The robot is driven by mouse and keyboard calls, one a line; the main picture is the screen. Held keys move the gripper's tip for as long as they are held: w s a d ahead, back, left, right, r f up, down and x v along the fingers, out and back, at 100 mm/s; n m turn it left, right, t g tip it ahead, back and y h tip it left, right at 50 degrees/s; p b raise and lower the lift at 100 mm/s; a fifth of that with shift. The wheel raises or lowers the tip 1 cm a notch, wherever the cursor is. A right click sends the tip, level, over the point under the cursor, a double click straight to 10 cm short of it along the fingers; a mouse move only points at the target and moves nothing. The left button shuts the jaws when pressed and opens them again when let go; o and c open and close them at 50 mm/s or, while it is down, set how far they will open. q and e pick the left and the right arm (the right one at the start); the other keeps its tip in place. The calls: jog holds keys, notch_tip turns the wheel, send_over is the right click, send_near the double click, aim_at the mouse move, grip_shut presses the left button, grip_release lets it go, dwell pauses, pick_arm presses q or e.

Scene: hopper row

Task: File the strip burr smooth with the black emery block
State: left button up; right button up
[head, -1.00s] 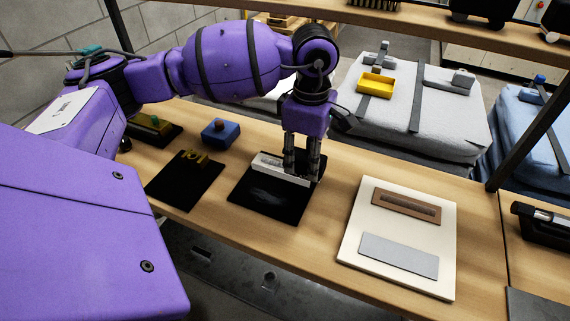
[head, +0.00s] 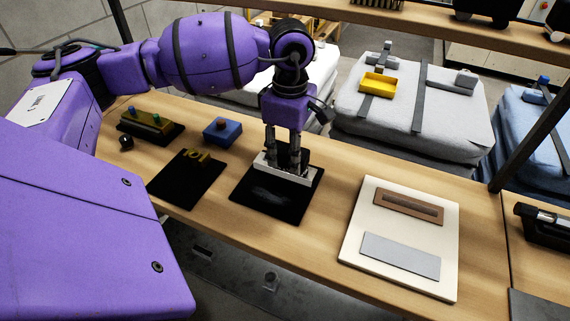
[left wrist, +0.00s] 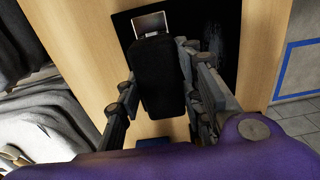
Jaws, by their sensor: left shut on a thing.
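My left gripper (head: 284,164) points down over a pale metal strip piece (head: 262,164) lying across the black mat (head: 262,205) in the head view. It is shut on the black emery block, which shows in the left wrist view (left wrist: 160,78) as a dark block between the two fingers. In the head view the fingers mostly hide it. A bright metal end (left wrist: 152,23) shows just beyond the block's far end. The burr cannot be made out, nor whether the block touches the strip. A grey smear marks the mat. My right gripper is not in view.
A blue block (head: 222,131), a black mat with gold shapes (head: 183,187) and a black tray with a yellow piece (head: 147,124) are to the left. A cream board (head: 366,228) with brown and grey plates is to the right. Bare wood lies between.

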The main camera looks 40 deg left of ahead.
pick_arm(q)
jog(key=shift+s+a, duration=0.2)
jog(key=shift+a, duration=0.55)
jog(key=shift+s+a, duration=0.15)
jog(key=shift+a, duration=0.6)
jog(key=shift+s+a, duration=0.2)
jog(key=shift+a, duration=0.55)
jog(key=shift+s+a, duration=0.2)
jog(key=shift+a, duration=0.6)
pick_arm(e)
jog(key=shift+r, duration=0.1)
pick_arm(q)
jog(key=shift+w+d+b, duration=0.25)
jog(key=shift+d, duration=0.8)
jog(key=shift+w+d+b, duration=0.25)
jog(key=shift+d, duration=1)
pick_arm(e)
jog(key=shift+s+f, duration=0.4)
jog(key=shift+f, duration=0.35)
pick_arm(q)
jog(key=shift+w+d, duration=0.2)
jog(key=shift+d, duration=0.55)
jog(key=shift+w+d, duration=0.15)
jog(key=shift+d, duration=0.55)
jog(key=shift+w+d, duration=0.2)
jog(key=shift+d, duration=0.55)
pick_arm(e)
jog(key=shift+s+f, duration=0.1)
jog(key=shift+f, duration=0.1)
